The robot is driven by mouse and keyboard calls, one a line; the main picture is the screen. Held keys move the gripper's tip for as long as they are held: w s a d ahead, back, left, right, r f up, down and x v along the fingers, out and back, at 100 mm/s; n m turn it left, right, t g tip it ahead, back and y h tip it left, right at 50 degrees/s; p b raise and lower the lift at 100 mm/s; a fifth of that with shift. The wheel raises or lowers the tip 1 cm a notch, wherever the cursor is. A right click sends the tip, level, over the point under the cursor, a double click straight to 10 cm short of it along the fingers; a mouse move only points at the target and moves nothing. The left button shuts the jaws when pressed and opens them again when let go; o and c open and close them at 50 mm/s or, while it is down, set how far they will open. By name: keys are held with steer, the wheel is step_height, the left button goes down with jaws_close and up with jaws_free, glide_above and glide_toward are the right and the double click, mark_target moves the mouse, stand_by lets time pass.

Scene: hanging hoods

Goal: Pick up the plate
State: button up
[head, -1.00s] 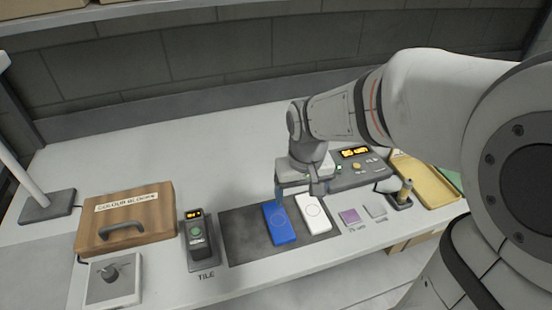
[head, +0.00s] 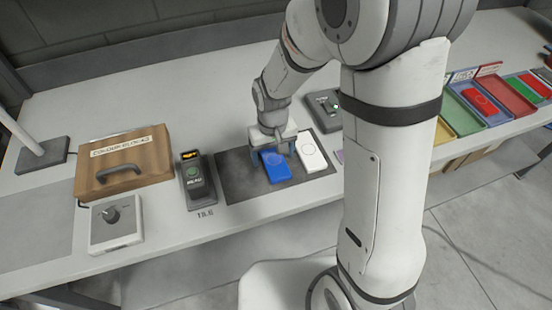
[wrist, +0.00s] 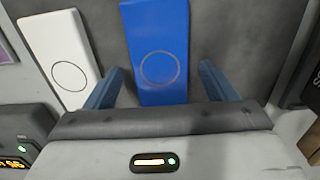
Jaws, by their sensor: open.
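Two flat plates, each marked with a circle, lie side by side on a dark mat (head: 235,185). The blue plate (head: 278,172) is on the left in the head view, and the white plate (head: 311,160) is on its right. My gripper (head: 276,146) is over the far end of the blue plate. In the wrist view the open fingers (wrist: 160,88) stand on either side of the blue plate (wrist: 160,30), with a gap on each side. The white plate (wrist: 62,45) lies just outside the left finger there. Whether the fingertips touch the mat cannot be told.
Coloured trays (head: 505,92) stand at the right. My arm hides part of the bench.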

steer(key=shift+c, duration=0.2)
steer(key=c, duration=1.1)
